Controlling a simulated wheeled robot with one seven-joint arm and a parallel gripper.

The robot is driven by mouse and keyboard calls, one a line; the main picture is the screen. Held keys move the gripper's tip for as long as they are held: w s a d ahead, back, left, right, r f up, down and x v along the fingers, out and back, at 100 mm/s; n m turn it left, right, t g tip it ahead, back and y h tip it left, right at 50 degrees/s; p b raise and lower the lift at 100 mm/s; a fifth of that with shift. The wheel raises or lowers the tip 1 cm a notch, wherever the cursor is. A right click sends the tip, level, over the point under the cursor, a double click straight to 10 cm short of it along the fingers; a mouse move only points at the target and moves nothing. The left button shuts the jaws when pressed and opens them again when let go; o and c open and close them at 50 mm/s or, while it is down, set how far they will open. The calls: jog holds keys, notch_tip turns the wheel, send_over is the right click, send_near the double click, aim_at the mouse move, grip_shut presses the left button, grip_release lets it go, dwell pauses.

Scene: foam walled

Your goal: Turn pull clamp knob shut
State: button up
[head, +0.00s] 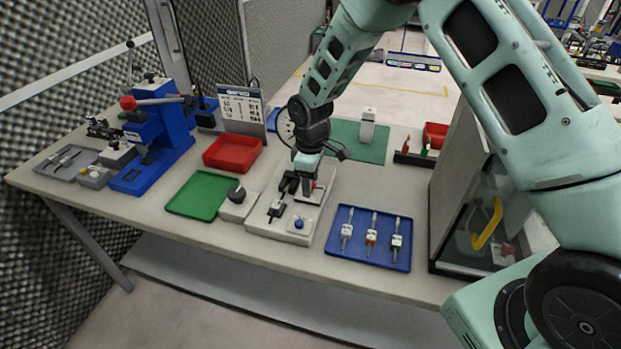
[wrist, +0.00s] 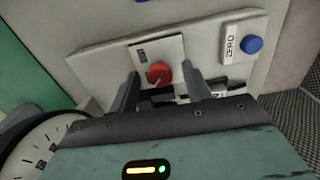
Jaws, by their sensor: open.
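The clamp knob is a red round knob (wrist: 158,73) on a pale square plate of the grey test fixture (wrist: 85,65). In the wrist view it shows between my two fingers, nearer the left one; I cannot tell whether either touches it. In the head view the fixture (head: 262,229) stands at the table's middle, and my gripper (head: 309,188) points down over its right rear part. A bit of red (head: 313,184) shows beside the fingers there. My gripper is open. The dark parts below the knob are partly hidden by my gripper.
A blue button (wrist: 251,45) marked ZERO sits beside the knob plate. A round dial (wrist: 35,150) is close at lower left. A blue tray (head: 340,252) with several tools lies right of the fixture, a green tray (head: 190,208) left. A clear-fronted cabinet (head: 440,215) stands at right.

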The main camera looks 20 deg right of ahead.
jog(key=c, duration=1)
jog(key=shift+m, duration=0.3)
jog(key=m+b, duration=0.1)
jog(key=m, duration=0.2)
jog(key=shift+m+b, duration=0.3)
jog(key=shift+b, duration=0.1)
jog(key=m+b, duration=0.1)
jog(key=m, duration=0.3)
jog(key=shift+m, duration=0.3)
jog(key=m, duration=0.4)
jog(key=shift+w+m, duration=0.1)
jog(key=shift+m, duration=2.4)
